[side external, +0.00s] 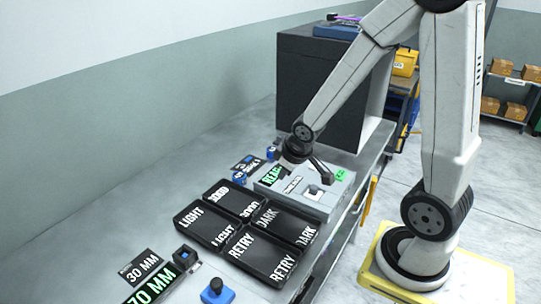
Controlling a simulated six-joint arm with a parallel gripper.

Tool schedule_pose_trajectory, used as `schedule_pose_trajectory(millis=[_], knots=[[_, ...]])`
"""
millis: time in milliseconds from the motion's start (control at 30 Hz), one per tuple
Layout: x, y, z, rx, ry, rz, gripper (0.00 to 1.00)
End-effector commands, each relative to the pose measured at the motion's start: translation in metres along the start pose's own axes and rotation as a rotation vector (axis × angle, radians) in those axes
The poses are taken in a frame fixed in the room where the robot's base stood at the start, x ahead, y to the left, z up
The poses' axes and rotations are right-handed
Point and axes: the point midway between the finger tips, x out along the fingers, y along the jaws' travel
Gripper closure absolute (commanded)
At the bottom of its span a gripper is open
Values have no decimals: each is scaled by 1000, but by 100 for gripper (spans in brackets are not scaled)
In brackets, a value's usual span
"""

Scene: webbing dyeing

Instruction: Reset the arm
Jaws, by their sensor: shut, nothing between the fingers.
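My gripper (326,178) is at the end of my white arm, low over the grey control box (312,198) on the bench. It points down and to the right, and its fingers look shut with nothing between them. The box carries a lit green display (271,176) partly covered by my wrist, a small light-coloured knob or button (314,190) and a green label (341,174). I cannot tell whether the fingertips touch the box.
Black trays, including LIGHT (196,222) and RETRY (262,258), sit beside the box on the grey bench (130,240). A large dark cabinet (310,100) stands behind.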

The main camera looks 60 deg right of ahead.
Motion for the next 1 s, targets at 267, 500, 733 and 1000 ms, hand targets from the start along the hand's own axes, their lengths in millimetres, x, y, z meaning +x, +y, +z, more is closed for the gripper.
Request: schedule_pose_trajectory(millis=[267, 500, 733, 1000], knots=[[-28, -75, 24, 87, -127, -113, 100], [-37, -94, 35, 114, -172, -148, 100], [-37, -94, 35, 115, -173, -148, 100], [-37, -94, 34, 114, -172, -147, 100]])
